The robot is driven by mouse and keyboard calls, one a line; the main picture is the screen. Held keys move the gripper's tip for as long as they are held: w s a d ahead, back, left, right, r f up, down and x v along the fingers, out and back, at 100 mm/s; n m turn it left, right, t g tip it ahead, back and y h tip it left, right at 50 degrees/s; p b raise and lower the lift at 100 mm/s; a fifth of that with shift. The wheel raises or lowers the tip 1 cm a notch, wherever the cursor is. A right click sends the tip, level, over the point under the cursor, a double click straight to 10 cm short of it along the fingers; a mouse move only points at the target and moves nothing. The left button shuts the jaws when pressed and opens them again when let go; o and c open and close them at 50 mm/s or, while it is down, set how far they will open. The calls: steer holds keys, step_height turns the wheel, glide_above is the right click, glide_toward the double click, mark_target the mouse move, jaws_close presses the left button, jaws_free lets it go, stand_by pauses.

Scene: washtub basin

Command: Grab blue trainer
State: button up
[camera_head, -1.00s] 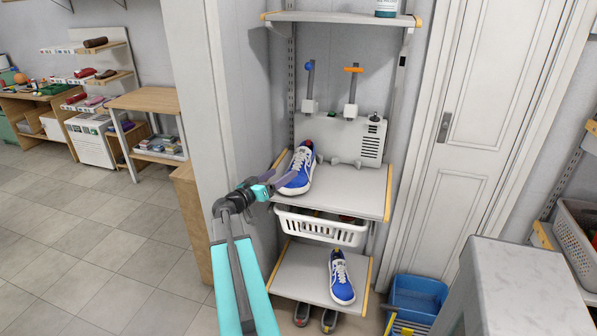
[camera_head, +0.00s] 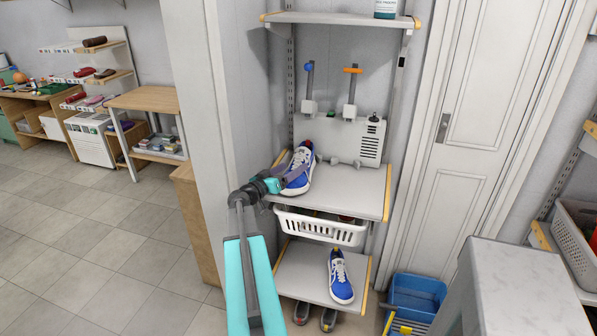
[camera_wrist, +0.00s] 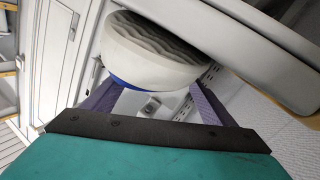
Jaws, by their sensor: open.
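A blue trainer (camera_head: 298,180) with white laces and a white sole sits on the middle shelf (camera_head: 345,190), its toe toward the front left. A second blue trainer (camera_head: 341,280) lies on the lower shelf (camera_head: 300,275). My gripper (camera_head: 292,172) is at the upper trainer, its purple fingers open at the shoe's front half. In the wrist view the trainer's pale sole (camera_wrist: 150,45) with wavy grey tread fills the top middle, a blue strip below it. The two fingers (camera_wrist: 155,103) reach toward its two sides. I cannot tell whether they touch it.
A white basket (camera_head: 320,227) hangs under the middle shelf. Dark shoes (camera_head: 315,315) stand under the lower shelf. A grey unit with pegs (camera_head: 350,138) is behind the upper trainer. A wall edge (camera_head: 195,130) is left of the shelves. A blue bin (camera_head: 416,298) stands at right.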

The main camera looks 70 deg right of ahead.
steer(key=shift+x, duration=1.4)
steer(key=c, duration=1.3)
